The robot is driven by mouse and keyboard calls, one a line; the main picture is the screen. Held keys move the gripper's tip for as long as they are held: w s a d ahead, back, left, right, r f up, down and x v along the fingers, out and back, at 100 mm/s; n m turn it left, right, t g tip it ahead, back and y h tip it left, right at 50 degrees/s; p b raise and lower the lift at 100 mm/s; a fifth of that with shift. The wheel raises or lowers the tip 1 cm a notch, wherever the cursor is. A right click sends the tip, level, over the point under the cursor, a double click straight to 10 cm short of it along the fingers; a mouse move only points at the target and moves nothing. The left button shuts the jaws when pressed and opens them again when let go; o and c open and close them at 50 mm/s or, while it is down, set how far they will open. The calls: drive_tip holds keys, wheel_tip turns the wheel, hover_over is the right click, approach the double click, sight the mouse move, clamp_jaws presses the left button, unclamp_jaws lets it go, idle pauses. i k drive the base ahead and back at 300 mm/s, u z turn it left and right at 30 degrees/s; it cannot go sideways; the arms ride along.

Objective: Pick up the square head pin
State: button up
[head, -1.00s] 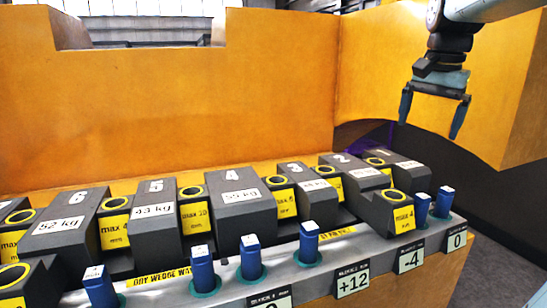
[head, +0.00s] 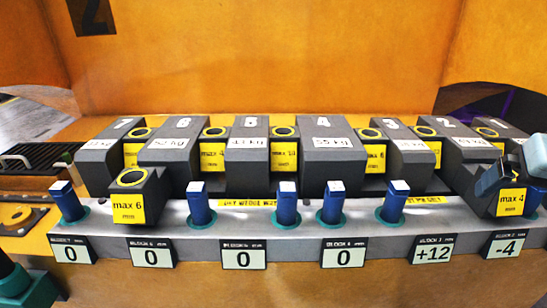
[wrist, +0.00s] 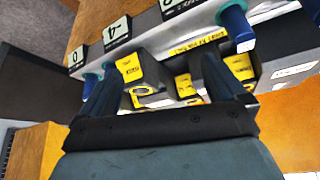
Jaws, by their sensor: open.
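Several blue pins with pale square tops stand in teal collars along the grey front ledge: one far left (head: 70,203), one left of centre (head: 199,205), two near the middle (head: 286,205) (head: 332,205), and one right of centre (head: 395,204). They look alike; I cannot tell which one is meant. In the wrist view a blue pin (wrist: 235,25) stands just beyond my right finger, apart from it. My gripper (wrist: 157,62) is open and empty above the right part of the row, over a block labelled max 4. In the head view, my gripper hides part of the right end.
Grey numbered castings (head: 322,160) with yellow-labelled wedge blocks between them fill the space behind the pins. A max 6 block (head: 135,203) sits forward at left, a max 4 block (head: 510,200) at right. Number plates (head: 344,254) line the ledge front. An orange wall (head: 270,60) stands behind.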

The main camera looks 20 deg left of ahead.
sight(197, 194)
drive_tip(key=u, duration=2)
drive_tip(key=k, duration=0.9)
drive_tip(key=i, duration=0.9)
drive_tip(key=z, duration=0.05)
